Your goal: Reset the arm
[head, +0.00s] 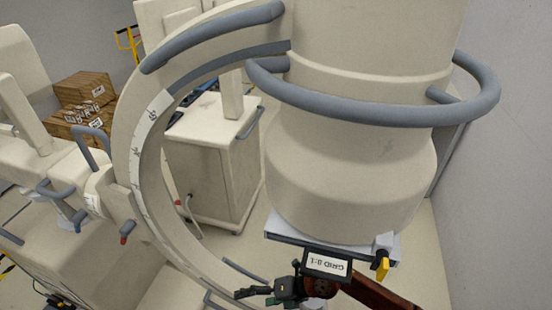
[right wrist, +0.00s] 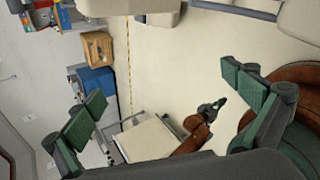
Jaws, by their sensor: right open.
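My right gripper (head: 252,292) is at the bottom of the head view, below the large cream cylinder (head: 350,165) of a C-shaped machine. My brown right arm reaches it from the lower right. In the right wrist view the two green finger pads of the right gripper (right wrist: 165,98) stand wide apart, with nothing between them. A small dark gripper on a brown arm, seemingly my left gripper (right wrist: 210,107), shows farther off in that view. Its jaws are too small to read. The left gripper does not show in the head view.
A grey ring handle (head: 380,110) surrounds the cylinder, and a "GRID 8:1" label (head: 328,264) hangs under it, close to my right arm. The curved cream arm (head: 125,150) and a cream cart (head: 210,165) stand left. Wooden boxes (head: 82,90) sit behind. A wall is right.

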